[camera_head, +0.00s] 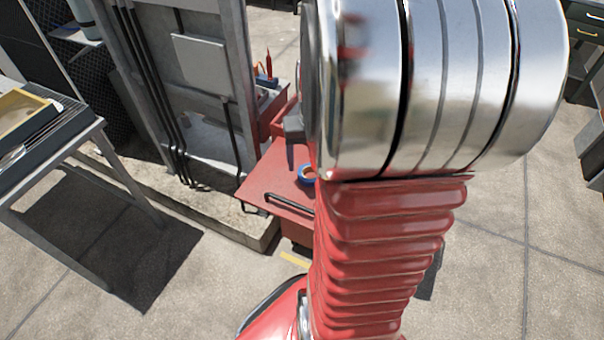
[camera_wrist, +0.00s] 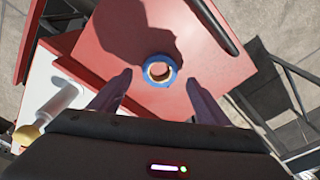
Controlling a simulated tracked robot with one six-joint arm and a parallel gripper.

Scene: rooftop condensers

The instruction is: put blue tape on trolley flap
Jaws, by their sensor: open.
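The blue tape (camera_head: 307,174) is a roll lying flat on the red trolley flap (camera_head: 270,178), partly hidden by my arm in the head view. In the wrist view the blue tape (camera_wrist: 160,71) lies on the red flap (camera_wrist: 205,50), ahead of my gripper. My gripper (camera_wrist: 160,90) is open, with one finger on each side of the picture and the tape in the gap between their tips as seen. Nothing is between the fingers that I can tell is held. In the head view the gripper is mostly hidden behind my arm.
A black handle bar (camera_head: 290,204) runs along the flap's front edge. A grey condenser panel (camera_head: 200,62) stands behind left. A table with a tray (camera_head: 40,125) is at the left. A white cylinder with a yellowish end (camera_wrist: 52,108) lies left in the wrist view.

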